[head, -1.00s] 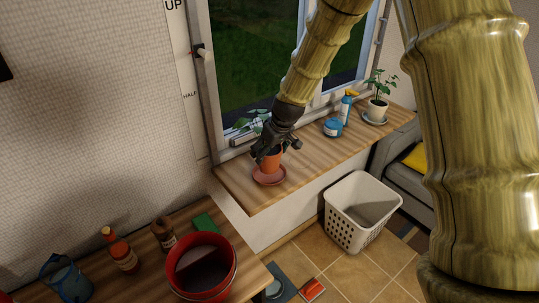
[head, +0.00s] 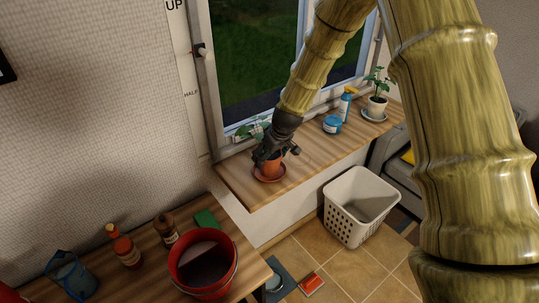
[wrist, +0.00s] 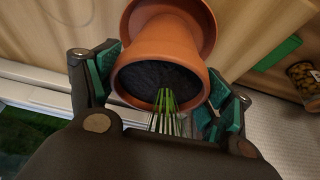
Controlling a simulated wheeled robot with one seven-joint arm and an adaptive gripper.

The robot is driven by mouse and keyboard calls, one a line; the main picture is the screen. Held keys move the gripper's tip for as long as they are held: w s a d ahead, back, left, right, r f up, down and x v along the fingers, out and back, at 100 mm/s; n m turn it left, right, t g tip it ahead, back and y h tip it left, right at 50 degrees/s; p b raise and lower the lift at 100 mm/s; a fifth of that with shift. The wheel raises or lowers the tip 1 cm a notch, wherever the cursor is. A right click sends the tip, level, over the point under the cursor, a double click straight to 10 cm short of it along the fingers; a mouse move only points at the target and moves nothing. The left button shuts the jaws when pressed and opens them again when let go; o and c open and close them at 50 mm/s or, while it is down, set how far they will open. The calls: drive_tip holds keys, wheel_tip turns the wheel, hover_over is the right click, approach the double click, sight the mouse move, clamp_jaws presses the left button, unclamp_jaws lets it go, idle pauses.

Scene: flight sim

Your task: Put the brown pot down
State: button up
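The brown pot (head: 272,167) is terracotta, with dark soil and a green plant. It is upright over a terracotta saucer (head: 258,176) on the wooden windowsill, at the near end. In the wrist view the pot (wrist: 166,45) fills the middle, its rim towards me and the saucer (wrist: 208,20) behind it. My gripper (head: 270,156) reaches down from above; its fingers (wrist: 165,88) press against the pot's rim from both sides. The pot's base looks to be at the saucer, but I cannot tell whether it bears on it. My gripper hides part of the plant.
Further along the sill (head: 240,196) stand a blue tub (head: 332,125), a spray bottle (head: 345,103) and a white pot (head: 377,107). The window is close behind. A white basket (head: 358,208) stands on the floor below. A red bucket (head: 203,268) and bottles stand on the near table.

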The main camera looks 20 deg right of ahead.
drive_tip(key=o, duration=0.4)
drive_tip(key=shift+b+v, duration=1.45)
drive_tip(key=shift+v, duration=4.65)
drive_tip(key=shift+m+g+h, duration=0.5)
drive_tip(key=shift+m+g, duration=0.1)
drive_tip(key=shift+m, duration=0.1)
drive_tip(key=s+f, duration=0.2)
drive_tip(key=f, duration=0.3)
drive_tip(key=s+f, duration=0.2)
drive_tip(key=f, duration=0.2)
drive_tip(key=s+f, duration=0.2)
drive_tip(key=f, duration=0.3)
drive_tip(key=shift+s+d+f, duration=0.15)
drive_tip(key=shift+s+f, duration=0.1)
drive_tip(key=shift+f, duration=0.05)
drive_tip(key=s+f+m+g, duration=0.2)
drive_tip(key=s+f, duration=1.9)
drive_tip(key=s, duration=0.3)
drive_tip(key=shift+m+g+h, duration=0.3)
drive_tip(key=shift+m+g, duration=0.2)
drive_tip(key=shift+m, duration=0.1)
drive_tip(key=s+f, duration=0.1)
drive_tip(key=s, duration=0.3)
drive_tip(key=s+a+f, duration=0.1)
drive_tip(key=s+f, duration=0.1)
drive_tip(key=s, duration=0.3)
drive_tip(key=s+a+f, duration=0.1)
drive_tip(key=s, duration=0.3)
drive_tip(key=shift+s+f, duration=0.3)
